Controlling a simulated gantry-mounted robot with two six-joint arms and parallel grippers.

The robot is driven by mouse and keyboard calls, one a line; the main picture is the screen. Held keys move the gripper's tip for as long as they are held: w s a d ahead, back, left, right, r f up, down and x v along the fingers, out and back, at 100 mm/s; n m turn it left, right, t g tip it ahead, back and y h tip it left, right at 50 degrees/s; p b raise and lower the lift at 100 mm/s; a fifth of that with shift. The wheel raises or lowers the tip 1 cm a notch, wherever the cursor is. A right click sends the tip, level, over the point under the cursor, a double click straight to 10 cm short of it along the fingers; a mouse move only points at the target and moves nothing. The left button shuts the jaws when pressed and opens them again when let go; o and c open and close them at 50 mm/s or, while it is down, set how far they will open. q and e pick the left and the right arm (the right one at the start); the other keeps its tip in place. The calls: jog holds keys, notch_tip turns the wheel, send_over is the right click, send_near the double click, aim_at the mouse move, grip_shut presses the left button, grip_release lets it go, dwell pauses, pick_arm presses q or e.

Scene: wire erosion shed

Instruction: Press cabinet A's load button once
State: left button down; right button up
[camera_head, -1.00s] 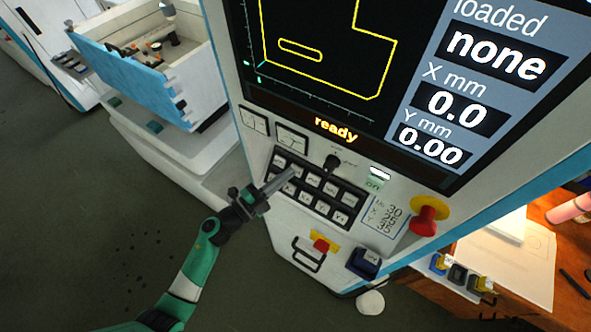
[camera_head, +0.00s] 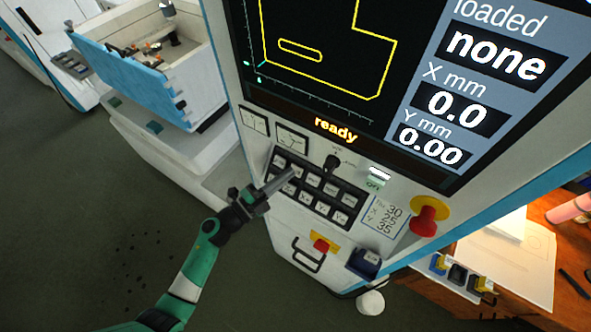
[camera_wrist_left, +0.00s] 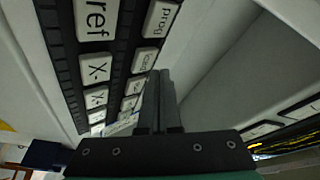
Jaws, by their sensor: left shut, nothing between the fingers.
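The keypad (camera_head: 322,208) is a black panel with two rows of pale keys on the white cabinet (camera_head: 258,219) below its screen. No cabinet letter shows. My left gripper (camera_head: 289,174) is shut and empty, its tips over the upper row near the left end. In the left wrist view, the shut fingers (camera_wrist_left: 159,82) point at the keypad beside a key that seems to read "load" (camera_wrist_left: 143,60), just past the "prog" key (camera_wrist_left: 161,18). Whether the tips touch a key cannot be told. My right gripper is out of view.
The screen (camera_head: 315,50) shows "ready" and loaded "none". A red mushroom button (camera_head: 426,216) is right of the keypad. A handle (camera_head: 307,255) and a dark blue box (camera_head: 364,263) are below it. An open machine tub (camera_head: 125,70) stands at left.

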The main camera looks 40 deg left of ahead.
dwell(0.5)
pick_arm(q)
jog(key=shift+w+f, duration=0.25)
jog(key=shift+w, duration=0.1)
jog(key=shift+w+a+f+b, duration=0.1)
jog(key=shift+w+f+b, duration=0.15)
jog(key=shift+b, duration=0.2)
dwell(0.5)
jog(key=shift+s+r+p, duration=0.5)
jog(key=shift+s+p, duration=0.1)
jog(key=shift+p, duration=0.25)
jog(key=s+r+p, duration=0.1)
jog(key=s+p, duration=0.1)
jog(key=s+d+r+p, duration=0.1)
jog(key=s+r+p, duration=0.1)
dwell(0.4)
